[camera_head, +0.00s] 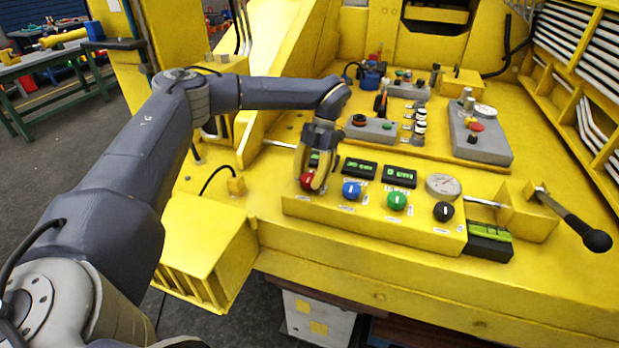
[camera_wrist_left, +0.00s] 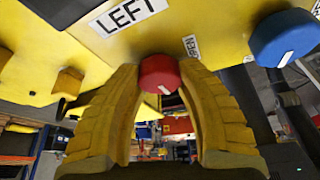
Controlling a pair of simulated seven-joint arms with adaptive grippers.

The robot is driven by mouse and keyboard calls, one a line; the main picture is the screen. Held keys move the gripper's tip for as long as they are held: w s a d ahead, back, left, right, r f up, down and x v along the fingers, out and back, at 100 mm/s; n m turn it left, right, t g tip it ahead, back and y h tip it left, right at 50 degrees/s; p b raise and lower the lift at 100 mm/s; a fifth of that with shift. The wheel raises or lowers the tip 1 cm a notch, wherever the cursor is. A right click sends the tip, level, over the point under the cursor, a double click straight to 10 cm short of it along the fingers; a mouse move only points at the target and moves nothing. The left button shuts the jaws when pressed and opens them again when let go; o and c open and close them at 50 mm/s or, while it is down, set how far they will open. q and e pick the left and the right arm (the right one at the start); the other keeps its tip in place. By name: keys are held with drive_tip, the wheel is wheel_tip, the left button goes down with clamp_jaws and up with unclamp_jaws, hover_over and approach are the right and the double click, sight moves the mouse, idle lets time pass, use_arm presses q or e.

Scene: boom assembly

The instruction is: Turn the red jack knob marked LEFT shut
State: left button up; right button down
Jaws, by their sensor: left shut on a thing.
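The red knob (camera_head: 308,181) sits at the left end of the row of knobs on the yellow control box (camera_head: 340,212). In the left wrist view the red knob (camera_wrist_left: 160,74) stands between my two yellow fingers, beside a label reading LEFT (camera_wrist_left: 128,14). A white mark shows on the knob's face. My left gripper (camera_head: 316,180) comes down from above and is shut on the red knob; its fingertips also show in the left wrist view (camera_wrist_left: 160,80). My right gripper is not in view.
A blue knob (camera_head: 352,191), green knob (camera_head: 397,201) and black knob (camera_head: 443,211) stand right of the red one. Digital displays (camera_head: 359,167) and a gauge (camera_head: 443,186) sit behind them. A black-handled lever (camera_head: 575,225) juts out at the right.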

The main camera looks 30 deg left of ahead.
use_arm(q)
drive_tip(key=shift+s+f+m, duration=0.15)
drive_tip(key=shift+m, duration=0.25)
drive_tip(key=o, duration=1.3)
drive_tip(key=shift+c, duration=0.2)
drive_tip(key=v, duration=1.2)
drive_tip(key=shift+d, duration=0.2)
